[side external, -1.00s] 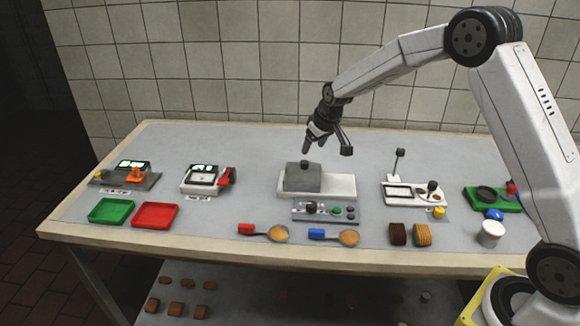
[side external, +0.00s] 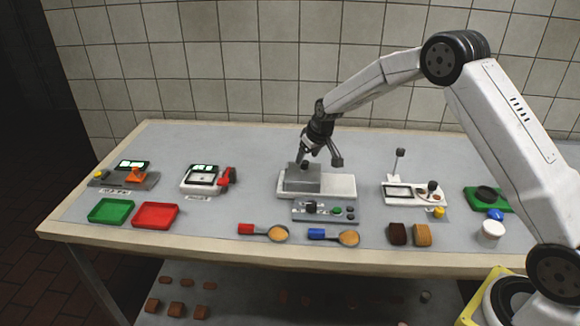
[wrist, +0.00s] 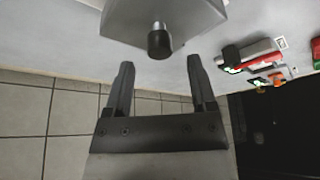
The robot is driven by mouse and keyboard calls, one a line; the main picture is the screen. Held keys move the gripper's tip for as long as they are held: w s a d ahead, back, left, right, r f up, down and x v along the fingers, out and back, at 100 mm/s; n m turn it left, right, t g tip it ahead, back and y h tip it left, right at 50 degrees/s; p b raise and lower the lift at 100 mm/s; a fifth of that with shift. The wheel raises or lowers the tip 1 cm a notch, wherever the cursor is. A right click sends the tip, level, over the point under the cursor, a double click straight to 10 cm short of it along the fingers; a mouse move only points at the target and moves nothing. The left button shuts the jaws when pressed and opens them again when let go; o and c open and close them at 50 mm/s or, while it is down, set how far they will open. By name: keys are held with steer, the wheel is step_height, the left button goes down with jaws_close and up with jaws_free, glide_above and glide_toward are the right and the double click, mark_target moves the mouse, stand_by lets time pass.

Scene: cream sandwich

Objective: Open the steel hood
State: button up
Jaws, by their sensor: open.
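The steel hood (side external: 302,181) is a grey box-like cover sitting down on the left part of a white base (side external: 341,186). It has a dark knob on top, which the gripper partly overlaps in the side view. In the wrist view the hood (wrist: 185,17) is at the top, and its black knob (wrist: 160,43) sticks out toward the gap between my fingertips. My gripper (side external: 320,158) is open and empty, just above the hood. In the wrist view my gripper (wrist: 160,66) has its fingers on either side of the knob's line, with the knob slightly beyond the tips.
A control panel (side external: 325,214) with knobs and buttons is in front of the base. Two spoons (side external: 277,233) lie nearer the front edge. A white device with an upright lever (side external: 399,165) stands to the right. The table behind the hood is clear.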

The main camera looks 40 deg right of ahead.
mark_target(304, 172)
steer(key=shift+x, duration=1.3)
jaws_close()
stand_by(0.6)
